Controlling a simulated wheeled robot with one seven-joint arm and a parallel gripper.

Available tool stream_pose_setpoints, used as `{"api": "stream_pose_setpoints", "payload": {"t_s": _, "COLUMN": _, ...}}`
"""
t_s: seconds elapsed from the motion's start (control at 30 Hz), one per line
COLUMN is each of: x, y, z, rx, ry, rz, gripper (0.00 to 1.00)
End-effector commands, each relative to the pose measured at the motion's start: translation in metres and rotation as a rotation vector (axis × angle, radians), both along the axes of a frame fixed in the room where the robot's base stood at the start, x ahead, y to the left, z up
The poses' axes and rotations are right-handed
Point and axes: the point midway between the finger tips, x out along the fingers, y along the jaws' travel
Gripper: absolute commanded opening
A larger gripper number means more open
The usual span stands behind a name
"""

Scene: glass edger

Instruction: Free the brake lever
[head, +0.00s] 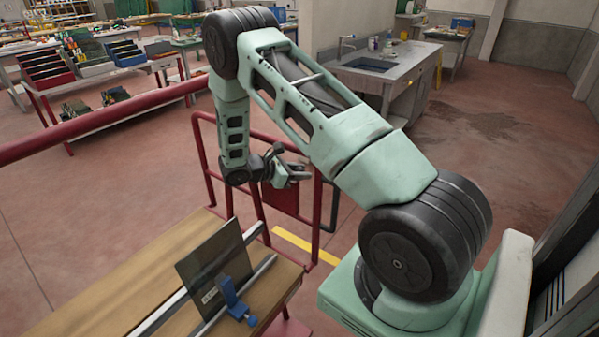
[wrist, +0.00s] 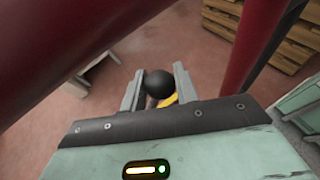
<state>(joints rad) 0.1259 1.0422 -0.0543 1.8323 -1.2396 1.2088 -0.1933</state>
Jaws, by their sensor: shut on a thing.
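My gripper (wrist: 158,74) is shut on a round black knob (wrist: 159,83), which looks like the end of the brake lever. The knob sits between the two grey fingers in the wrist view. A bit of yellow shows just below it, and the rest of the lever is hidden. In the head view my gripper (head: 292,173) is beside the dark red rail frame, beyond the wooden bench. The knob cannot be clearly made out there.
Thick red rails (head: 88,123) run close by my arm, and one crosses the wrist view (wrist: 85,65). A wooden bench (head: 180,238) holds a dark glass sheet (head: 213,262) in a blue clamp (head: 233,299). A sink counter (head: 385,75) stands behind.

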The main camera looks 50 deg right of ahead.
Motion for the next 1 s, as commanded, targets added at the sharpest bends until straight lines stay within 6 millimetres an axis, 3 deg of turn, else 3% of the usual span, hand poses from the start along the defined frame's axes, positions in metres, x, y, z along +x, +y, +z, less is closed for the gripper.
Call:
{"api": "stream_pose_setpoints", "payload": {"t_s": 0.17, "x": 0.014, "y": 0.002, "z": 0.009, "rx": -0.001, "ry": -0.008, "rz": 0.006, "gripper": 0.0}}
{"api": "stream_pose_setpoints", "payload": {"t_s": 0.4, "x": 0.014, "y": 0.002, "z": 0.01, "rx": 0.001, "ry": -0.008, "rz": 0.004, "gripper": 0.0}}
{"api": "stream_pose_setpoints", "payload": {"t_s": 0.43, "x": 0.014, "y": 0.002, "z": 0.01, "rx": 0.001, "ry": -0.009, "rz": 0.005, "gripper": 0.38}}
{"api": "stream_pose_setpoints", "payload": {"t_s": 0.5, "x": 0.014, "y": 0.002, "z": 0.01, "rx": 0.001, "ry": -0.008, "rz": 0.004, "gripper": 0.5}}
{"api": "stream_pose_setpoints", "payload": {"t_s": 1.0, "x": 0.013, "y": 0.004, "z": 0.016, "rx": 0.0, "ry": -0.005, "rz": 0.0, "gripper": 0.5}}
